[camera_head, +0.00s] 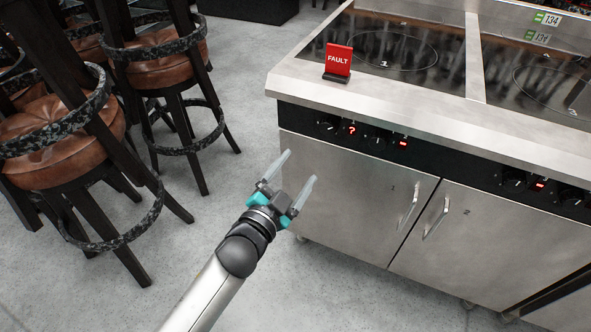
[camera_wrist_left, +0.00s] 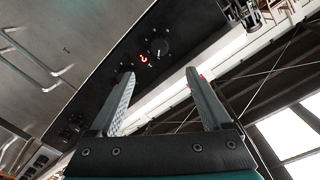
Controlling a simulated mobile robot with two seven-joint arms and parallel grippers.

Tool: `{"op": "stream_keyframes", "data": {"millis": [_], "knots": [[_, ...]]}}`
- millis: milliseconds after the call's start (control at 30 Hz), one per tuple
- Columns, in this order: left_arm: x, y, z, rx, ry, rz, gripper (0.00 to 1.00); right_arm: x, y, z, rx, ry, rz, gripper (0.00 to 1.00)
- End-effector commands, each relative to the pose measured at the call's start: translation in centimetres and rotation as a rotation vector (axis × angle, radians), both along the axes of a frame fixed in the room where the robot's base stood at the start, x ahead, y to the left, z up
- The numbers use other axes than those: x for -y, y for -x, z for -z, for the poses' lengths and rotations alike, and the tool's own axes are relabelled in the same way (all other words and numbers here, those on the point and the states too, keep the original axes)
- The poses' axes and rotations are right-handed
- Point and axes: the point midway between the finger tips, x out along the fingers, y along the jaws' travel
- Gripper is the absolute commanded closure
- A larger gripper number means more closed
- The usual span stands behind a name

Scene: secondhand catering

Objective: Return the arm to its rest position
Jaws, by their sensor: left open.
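My left gripper (camera_head: 294,177) is open and empty in the head view, with its arm reaching up from the bottom left. It is in front of the left corner of the steel cooker, below the knob panel, and apart from it as far as I can tell. In the left wrist view its two fingers (camera_wrist_left: 158,84) are spread with nothing between them. My right gripper is not in view.
The steel cooker (camera_head: 330,185) fills the right side, with doors, handles and lit knobs. A red FAULT sign (camera_head: 338,59) stands on its top edge. Bar stools (camera_head: 65,142) stand at the left. Grey floor (camera_head: 215,140) lies open between.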

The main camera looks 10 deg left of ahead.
Motion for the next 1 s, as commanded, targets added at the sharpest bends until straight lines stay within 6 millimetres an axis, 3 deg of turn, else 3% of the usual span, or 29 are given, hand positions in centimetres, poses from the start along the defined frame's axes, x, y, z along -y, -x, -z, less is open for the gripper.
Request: {"op": "stream_keyframes", "data": {"millis": [400, 533, 667, 767, 867, 1000], "knots": [[0.0, 0.0, 0.1, -0.002, 0.000, 0.000, 0.18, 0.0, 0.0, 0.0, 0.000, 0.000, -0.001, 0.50], [-0.7, 0.1, 2.4, -0.059, 0.001, -0.018, 0.18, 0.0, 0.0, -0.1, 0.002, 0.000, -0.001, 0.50], [-2.8, 1.3, 9.0, -0.227, 0.009, -0.071, 0.18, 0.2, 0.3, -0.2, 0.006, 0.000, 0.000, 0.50], [-5.3, 3.8, 15.8, -0.405, 0.020, -0.137, 0.18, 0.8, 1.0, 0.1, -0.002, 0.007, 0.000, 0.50], [-7.9, 7.4, 22.1, -0.581, 0.033, -0.210, 0.18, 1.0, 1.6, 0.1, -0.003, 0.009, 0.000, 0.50], [-11.4, 14.3, 29.6, -0.819, 0.052, -0.323, 0.18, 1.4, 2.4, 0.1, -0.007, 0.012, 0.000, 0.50]]}}
